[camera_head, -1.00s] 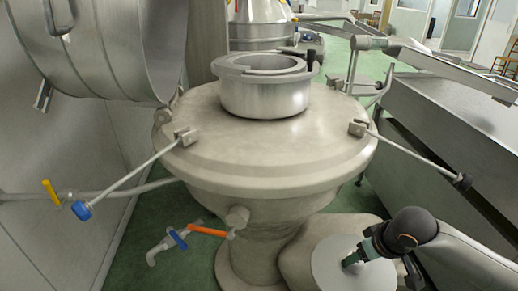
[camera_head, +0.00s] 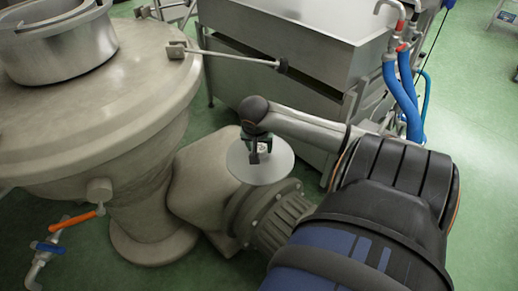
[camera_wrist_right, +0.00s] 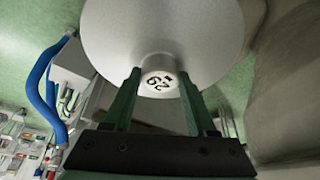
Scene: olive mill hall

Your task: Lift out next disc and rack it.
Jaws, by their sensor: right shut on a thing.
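A pale grey, cone-shaped disc (camera_head: 277,172) hangs from my right gripper (camera_head: 255,156) in the head view, in front of the separator's motor housing. The gripper's green fingers are shut on the disc's central neck. The right wrist view shows the disc (camera_wrist_right: 200,35) close up, with a white neck cap bearing dark numerals between the fingers (camera_wrist_right: 158,78). My left gripper and a disc rack are not in view.
A clamp rod (camera_head: 235,58) sticks out from the separator's rim behind my right gripper. A steel trough (camera_head: 300,35) stands beyond, with blue hoses (camera_head: 395,90) at its right end. An orange-handled valve (camera_head: 72,221) is at lower left.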

